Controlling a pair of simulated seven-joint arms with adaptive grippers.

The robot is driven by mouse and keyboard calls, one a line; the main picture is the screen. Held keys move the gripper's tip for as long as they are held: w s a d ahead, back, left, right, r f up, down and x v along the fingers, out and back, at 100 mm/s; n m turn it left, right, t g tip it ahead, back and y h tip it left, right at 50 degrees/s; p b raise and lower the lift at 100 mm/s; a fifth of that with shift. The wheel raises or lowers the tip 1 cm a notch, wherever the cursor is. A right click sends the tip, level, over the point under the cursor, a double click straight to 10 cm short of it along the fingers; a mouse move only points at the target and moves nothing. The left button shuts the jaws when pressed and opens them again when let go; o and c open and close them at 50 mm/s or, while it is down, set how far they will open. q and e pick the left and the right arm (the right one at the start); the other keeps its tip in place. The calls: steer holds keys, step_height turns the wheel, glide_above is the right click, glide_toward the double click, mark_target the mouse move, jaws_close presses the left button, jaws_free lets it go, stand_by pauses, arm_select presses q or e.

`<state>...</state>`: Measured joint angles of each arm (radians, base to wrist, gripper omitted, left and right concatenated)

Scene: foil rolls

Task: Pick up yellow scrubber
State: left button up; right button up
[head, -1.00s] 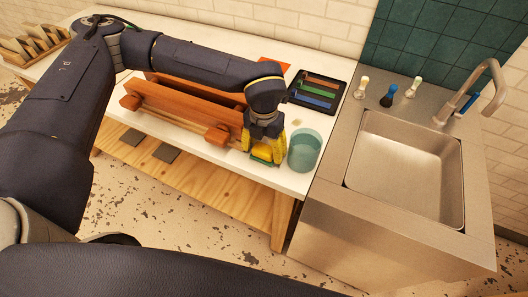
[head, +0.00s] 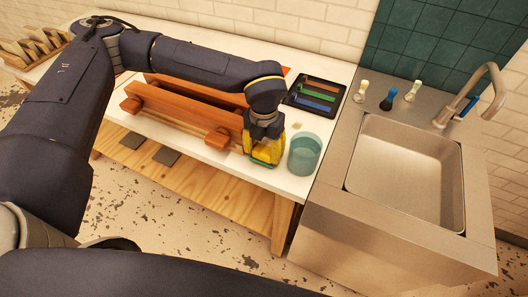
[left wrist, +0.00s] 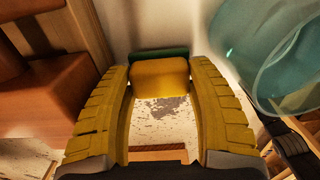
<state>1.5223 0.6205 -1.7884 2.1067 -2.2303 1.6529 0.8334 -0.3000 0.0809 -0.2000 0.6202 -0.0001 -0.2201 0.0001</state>
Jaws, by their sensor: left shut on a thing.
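The yellow scrubber (left wrist: 160,78) is a small yellow block with a green layer (left wrist: 158,54) along one side. It shows between the two yellow ribbed fingers of my left gripper (left wrist: 162,105) in the left wrist view. The fingers are shut on its two sides. In the head view my left gripper (head: 264,150) points down at the front edge of the white counter, and its fingers mostly cover the scrubber. I cannot tell whether the scrubber still touches the counter. My right gripper is not in view.
A clear teal cup (head: 305,154) stands close to the right of my left gripper. An orange-brown wooden rack (head: 180,108) is close on the left. A black tray (head: 317,90) with coloured items lies behind. A steel sink (head: 405,170) is at right.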

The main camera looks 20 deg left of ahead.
mark_target(264, 150)
arm_select(q)
step_height(264, 150, up, 19)
stand_by(0.6)
steer(key=o, duration=0.5)
steer(key=c, duration=0.5)
steer(key=shift+o, duration=0.2)
steer(key=shift+f, duration=0.1)
